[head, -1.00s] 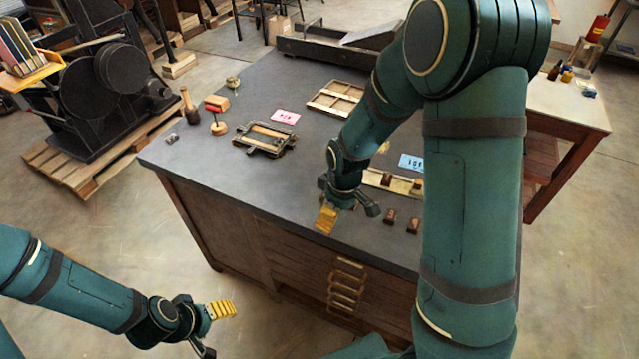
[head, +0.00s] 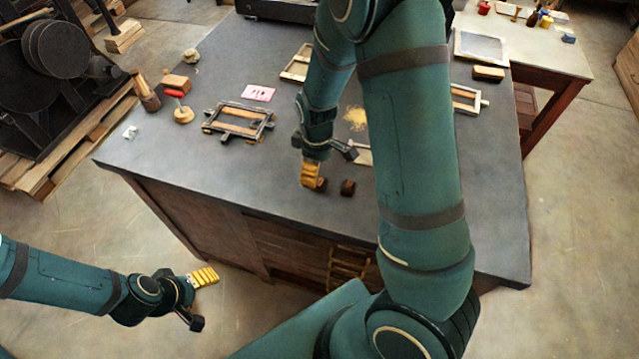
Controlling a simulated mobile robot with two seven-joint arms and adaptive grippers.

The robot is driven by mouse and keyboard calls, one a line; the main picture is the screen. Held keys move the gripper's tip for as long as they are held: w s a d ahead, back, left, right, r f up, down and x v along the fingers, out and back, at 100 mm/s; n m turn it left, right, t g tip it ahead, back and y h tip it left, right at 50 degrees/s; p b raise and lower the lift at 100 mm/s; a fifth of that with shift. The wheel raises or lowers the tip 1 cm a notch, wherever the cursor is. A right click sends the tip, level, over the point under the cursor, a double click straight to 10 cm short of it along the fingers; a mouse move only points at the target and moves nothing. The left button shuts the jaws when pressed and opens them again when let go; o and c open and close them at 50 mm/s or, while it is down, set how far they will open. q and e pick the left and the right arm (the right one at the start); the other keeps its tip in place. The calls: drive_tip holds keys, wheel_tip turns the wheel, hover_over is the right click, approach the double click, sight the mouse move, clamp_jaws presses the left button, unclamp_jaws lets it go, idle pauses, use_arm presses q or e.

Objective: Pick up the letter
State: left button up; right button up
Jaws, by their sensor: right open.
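Two small dark brown blocks, which look like letter blocks, are near the front edge of the grey worktop (head: 240,185). One brown block (head: 347,187) stands clear just right of the yellow finger of my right gripper (head: 331,164). The other block (head: 321,184) is partly hidden beside that finger; I cannot tell if they touch. My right gripper is open, low over the worktop, with its fingers spread. No letter face can be read. My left gripper (head: 205,297) is open and empty over the floor, left of the worktop.
My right arm hides much of the worktop's right side. The front left corner is mostly clear.

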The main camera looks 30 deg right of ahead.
sight(318, 181)
drive_tip(key=shift+f, duration=3.15)
drive_tip(key=c, duration=1)
